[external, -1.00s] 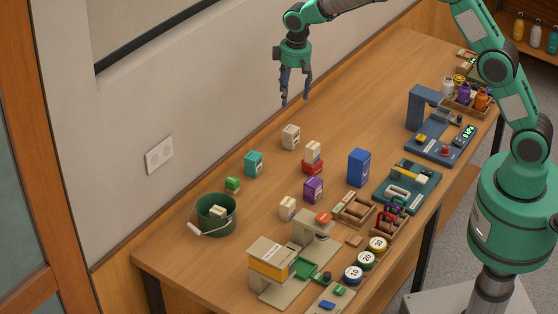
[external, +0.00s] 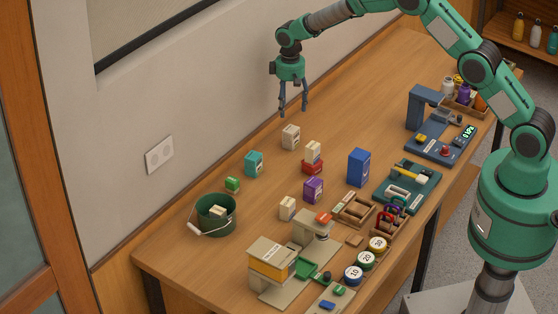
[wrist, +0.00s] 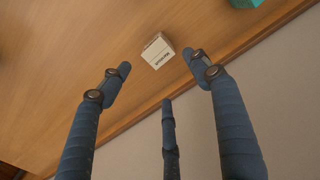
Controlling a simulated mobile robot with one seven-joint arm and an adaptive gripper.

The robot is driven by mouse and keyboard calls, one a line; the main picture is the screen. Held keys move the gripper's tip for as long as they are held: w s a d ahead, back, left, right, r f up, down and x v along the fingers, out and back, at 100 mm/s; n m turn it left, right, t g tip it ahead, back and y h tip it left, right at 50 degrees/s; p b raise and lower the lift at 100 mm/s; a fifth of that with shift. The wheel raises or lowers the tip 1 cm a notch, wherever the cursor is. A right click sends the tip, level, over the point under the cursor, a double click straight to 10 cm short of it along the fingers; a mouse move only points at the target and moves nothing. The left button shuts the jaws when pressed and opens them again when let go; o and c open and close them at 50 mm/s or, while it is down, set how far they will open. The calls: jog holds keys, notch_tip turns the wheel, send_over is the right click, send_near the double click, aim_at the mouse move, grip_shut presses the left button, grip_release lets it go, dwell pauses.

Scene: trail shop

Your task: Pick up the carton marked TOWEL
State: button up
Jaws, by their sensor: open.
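My gripper (external: 293,113) is open and empty, pointing down above the back part of the table near the wall. A cream carton (external: 291,137) stands on the table just below it. In the wrist view this carton (wrist: 157,51) lies beyond my spread fingers, apart from them, with small dark print too blurred to read surely. Other cream cartons are a carton on a red box (external: 313,151), a carton near the front (external: 287,208) and one in the green bucket (external: 217,211). I cannot read which is marked TOWEL.
A teal box (external: 253,163), a green box (external: 232,184), a purple box (external: 313,190) and a tall blue box (external: 359,167) stand around. The green bucket (external: 214,228) is at left. The wall is close behind.

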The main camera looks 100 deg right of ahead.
aim_at(290, 128)
jog(key=shift+f, duration=0.15)
jog(key=shift+f, duration=4.15)
jog(key=shift+a+f, duration=0.15)
jog(key=shift+f, duration=2.45)
jog(key=c, duration=1.3)
jog(key=shift+r, duration=5.05)
